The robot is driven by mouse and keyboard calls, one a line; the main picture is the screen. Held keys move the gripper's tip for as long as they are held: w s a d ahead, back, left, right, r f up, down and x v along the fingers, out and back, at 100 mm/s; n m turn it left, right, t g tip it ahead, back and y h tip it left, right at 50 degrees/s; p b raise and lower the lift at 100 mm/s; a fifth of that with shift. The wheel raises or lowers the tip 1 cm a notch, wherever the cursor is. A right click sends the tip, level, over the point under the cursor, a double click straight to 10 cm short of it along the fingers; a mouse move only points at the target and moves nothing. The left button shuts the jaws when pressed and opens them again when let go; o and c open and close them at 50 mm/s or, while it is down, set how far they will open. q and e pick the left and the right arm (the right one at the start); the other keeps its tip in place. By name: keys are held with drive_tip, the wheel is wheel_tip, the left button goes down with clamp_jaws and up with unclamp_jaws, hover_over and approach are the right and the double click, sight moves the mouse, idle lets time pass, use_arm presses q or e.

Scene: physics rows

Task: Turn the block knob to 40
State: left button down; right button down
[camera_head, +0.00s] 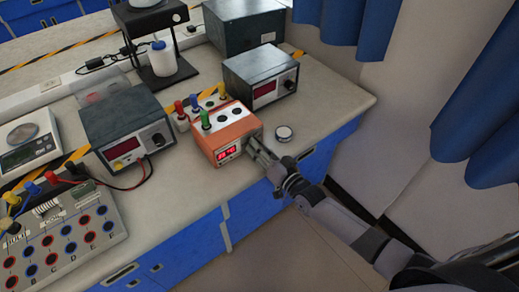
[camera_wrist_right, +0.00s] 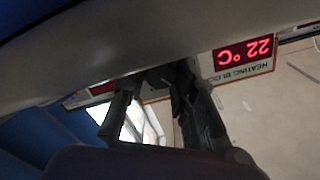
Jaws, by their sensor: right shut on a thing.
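The heating block (camera_head: 228,133) is an orange and white box on the bench, with a lit red display on its front. The digits are too small to read surely in the head view. In the wrist view part of the block's front panel (camera_wrist_right: 236,70) shows upside down, with a red display (camera_wrist_right: 243,53) reading 22 °C. My right gripper (camera_head: 255,146) is at the right end of the block's front, shut on the block knob. The knob itself is hidden by the fingers, so its pointer cannot be read. The fingers also show in the wrist view (camera_wrist_right: 152,84). My left gripper is not in view.
Power supplies (camera_head: 128,128) (camera_head: 262,72) stand left of and behind the block. Colored-capped tubes (camera_head: 205,119) stick up from it. A terminal board (camera_head: 62,235) lies at front left.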

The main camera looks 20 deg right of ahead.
drive_tip(key=shift+m, duration=0.5)
drive_tip(key=c, duration=1.3)
unclamp_jaws()
drive_tip(key=v, duration=1.2)
